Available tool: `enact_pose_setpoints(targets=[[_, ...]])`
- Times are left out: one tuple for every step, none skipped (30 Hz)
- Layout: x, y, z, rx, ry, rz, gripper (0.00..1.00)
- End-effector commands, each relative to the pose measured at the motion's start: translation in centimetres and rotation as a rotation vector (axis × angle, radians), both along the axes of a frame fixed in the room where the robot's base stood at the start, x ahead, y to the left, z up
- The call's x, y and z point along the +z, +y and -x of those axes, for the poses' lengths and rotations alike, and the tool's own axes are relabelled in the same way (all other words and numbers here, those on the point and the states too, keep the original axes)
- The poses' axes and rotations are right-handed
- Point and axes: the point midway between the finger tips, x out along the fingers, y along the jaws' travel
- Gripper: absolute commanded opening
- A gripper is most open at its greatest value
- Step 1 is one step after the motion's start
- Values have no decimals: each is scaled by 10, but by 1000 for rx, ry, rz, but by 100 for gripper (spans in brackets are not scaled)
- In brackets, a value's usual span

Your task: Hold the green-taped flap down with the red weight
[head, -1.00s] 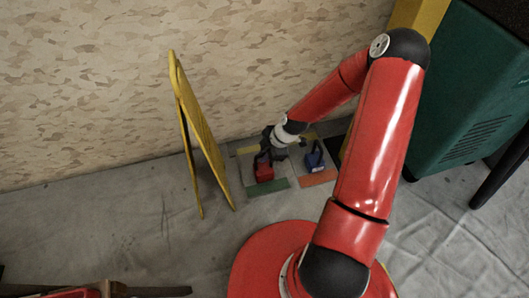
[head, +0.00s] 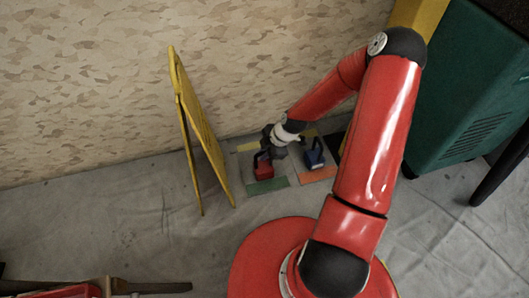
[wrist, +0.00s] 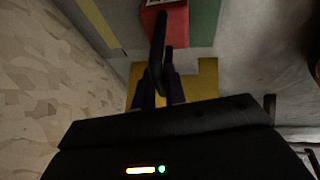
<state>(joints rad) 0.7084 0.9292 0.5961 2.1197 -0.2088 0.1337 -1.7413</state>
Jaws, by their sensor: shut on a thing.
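The red weight (head: 263,171) is a red block with a black handle, beside the green tape strip (head: 267,186) at the front of a grey flap on the floor. My gripper (head: 272,148) is over the weight and shut on its handle. In the wrist view, the black handle (wrist: 158,55) runs between my fingers (wrist: 160,92), with the red block (wrist: 172,28) beyond and the green tape (wrist: 205,22) beside it. I cannot tell whether the weight's underside touches the flap or is slightly above it.
A blue weight (head: 314,158) stands close on the right, behind an orange tape strip (head: 318,174). A yellow folding sign (head: 203,135) stands to the left. The wall (head: 90,90) is behind, and a green cabinet (head: 462,90) is at the right.

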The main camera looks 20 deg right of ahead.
Motion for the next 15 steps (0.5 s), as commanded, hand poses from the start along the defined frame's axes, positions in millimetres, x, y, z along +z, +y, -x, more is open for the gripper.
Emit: enact_pose_setpoints(targets=[[1,0,-1,0,-3,0,0],[1,0,-1,0,-3,0,0],[1,0,-1,0,-3,0,0],[0,0,-1,0,-3,0,0],[0,0,-1,0,-3,0,0],[0,0,-1,1,-4,0,0],[-1,0,-1,1,-4,0,0],[-1,0,-1,1,-4,0,0],[-1,0,-1,1,-4,0,0],[-2,0,-1,1,-4,0,0],[-2,0,-1,1,-4,0,0],[-2,0,-1,1,-4,0,0],[-3,0,-1,1,-4,0,0],[-3,0,-1,1,-4,0,0],[-3,0,-1,1,-4,0,0]])
